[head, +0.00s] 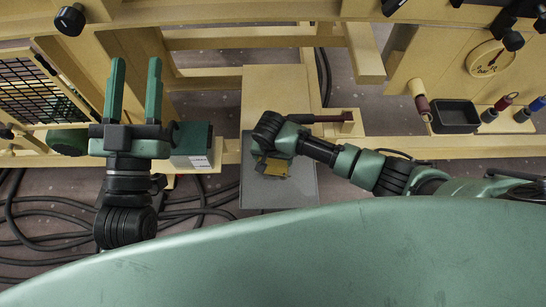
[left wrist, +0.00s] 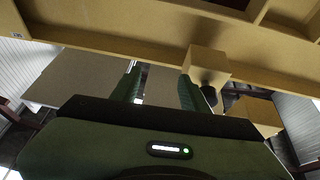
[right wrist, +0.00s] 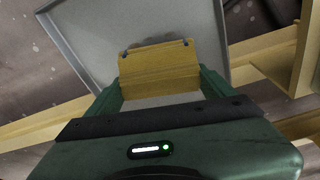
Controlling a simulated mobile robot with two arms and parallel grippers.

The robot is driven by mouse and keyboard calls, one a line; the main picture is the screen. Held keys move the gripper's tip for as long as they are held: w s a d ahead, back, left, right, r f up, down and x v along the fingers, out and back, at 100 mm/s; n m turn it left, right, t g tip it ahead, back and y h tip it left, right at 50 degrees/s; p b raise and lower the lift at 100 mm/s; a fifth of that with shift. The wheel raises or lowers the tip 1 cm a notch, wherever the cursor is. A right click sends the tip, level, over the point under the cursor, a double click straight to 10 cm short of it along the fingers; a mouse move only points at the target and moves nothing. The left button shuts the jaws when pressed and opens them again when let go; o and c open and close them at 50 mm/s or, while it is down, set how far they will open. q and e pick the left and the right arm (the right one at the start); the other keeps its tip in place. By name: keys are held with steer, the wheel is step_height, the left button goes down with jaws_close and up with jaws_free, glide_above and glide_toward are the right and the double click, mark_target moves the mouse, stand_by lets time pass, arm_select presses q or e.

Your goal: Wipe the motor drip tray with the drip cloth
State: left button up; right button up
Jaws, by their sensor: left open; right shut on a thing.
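The drip cloth (head: 275,167) is a small yellow-ochre piece. My right gripper (head: 264,161) is shut on it, over the grey drip tray (head: 290,192). In the right wrist view the cloth (right wrist: 160,66) spans between the fingers, and the tray (right wrist: 190,22) with its raised rim lies beyond it. I cannot tell whether the cloth touches the tray floor. My right forearm and hand hide part of the tray. My left gripper (head: 136,68) is open and empty, left of the tray, its fingers pointing to the top of the picture.
A green box-like unit (head: 193,146) stands between my left gripper and the tray. Wooden beams (head: 250,37) frame the area. A black bin (head: 455,116) and several handled tools sit on the right. Black cables (head: 50,225) lie on the floor at lower left.

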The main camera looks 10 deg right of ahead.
steer(key=shift+r+p, duration=0.45)
steer(key=shift+p, duration=0.05)
arm_select(q)
steer(key=shift+w+a+f+g+y, duration=0.1)
steer(key=shift+w+f+g+y, duration=0.1)
steer(key=shift+f+g, duration=0.55)
steer(key=shift+w+a+f+g+y, duration=0.15)
steer(key=shift+f+g, duration=0.25)
steer(key=shift+f, duration=0.75)
steer(key=shift+w+f+g+y, duration=0.25)
steer(key=shift+f+g, duration=0.3)
steer(key=shift+f, duration=0.4)
arm_select(e)
steer(key=shift+r, duration=0.1)
